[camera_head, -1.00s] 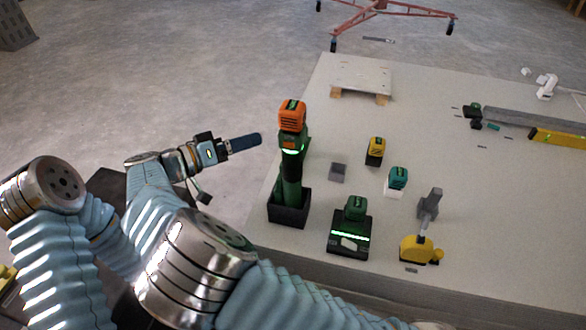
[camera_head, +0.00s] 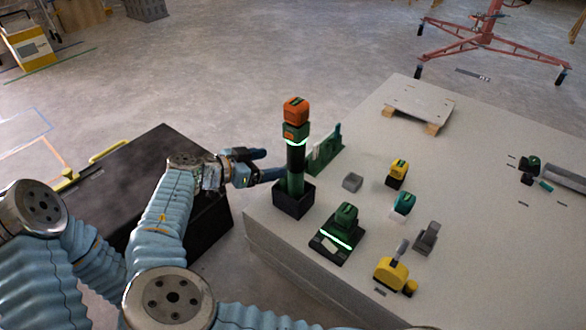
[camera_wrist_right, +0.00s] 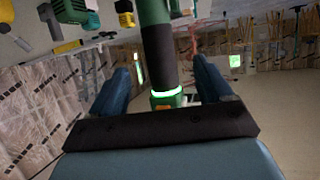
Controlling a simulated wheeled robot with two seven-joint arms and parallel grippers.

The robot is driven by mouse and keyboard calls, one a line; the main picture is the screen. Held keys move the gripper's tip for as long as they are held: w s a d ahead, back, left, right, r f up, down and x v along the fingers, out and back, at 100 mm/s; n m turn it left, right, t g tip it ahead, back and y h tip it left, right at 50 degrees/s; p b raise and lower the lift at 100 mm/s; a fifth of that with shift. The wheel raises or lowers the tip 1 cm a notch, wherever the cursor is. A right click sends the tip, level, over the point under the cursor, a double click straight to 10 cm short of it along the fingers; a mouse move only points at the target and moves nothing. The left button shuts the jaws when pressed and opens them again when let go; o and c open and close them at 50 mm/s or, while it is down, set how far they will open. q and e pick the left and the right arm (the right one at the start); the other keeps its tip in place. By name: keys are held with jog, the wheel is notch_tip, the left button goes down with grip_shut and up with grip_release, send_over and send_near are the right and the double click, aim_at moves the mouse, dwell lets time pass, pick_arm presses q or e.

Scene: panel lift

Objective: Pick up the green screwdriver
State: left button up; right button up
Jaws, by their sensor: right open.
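The green screwdriver (camera_head: 295,160), a cordless tool with an orange top, a glowing ring and a dark grip, stands upright in a dark square holder (camera_head: 293,203) near the table's left edge. My right gripper (camera_head: 269,163) is open just left of the tool, with its blue fingers pointing at the dark grip. In the right wrist view the tool (camera_wrist_right: 157,50) appears upside down between the two spread fingers (camera_wrist_right: 160,82). I cannot tell how deep it lies between them. The fingers are not closed on it. My left gripper is not in view.
The pale table (camera_head: 470,240) holds a green charger with a battery (camera_head: 338,233), a yellow tape measure (camera_head: 392,275), a teal battery (camera_head: 403,203), a yellow battery (camera_head: 397,172) and a grey block (camera_head: 352,182). A green upright piece (camera_head: 325,150) stands behind the screwdriver.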

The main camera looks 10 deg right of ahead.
aim_at(289, 158)
jog(key=x, duration=1)
jog(key=shift+d+r, duration=0.1)
jog(key=shift+r, duration=0.25)
grip_shut()
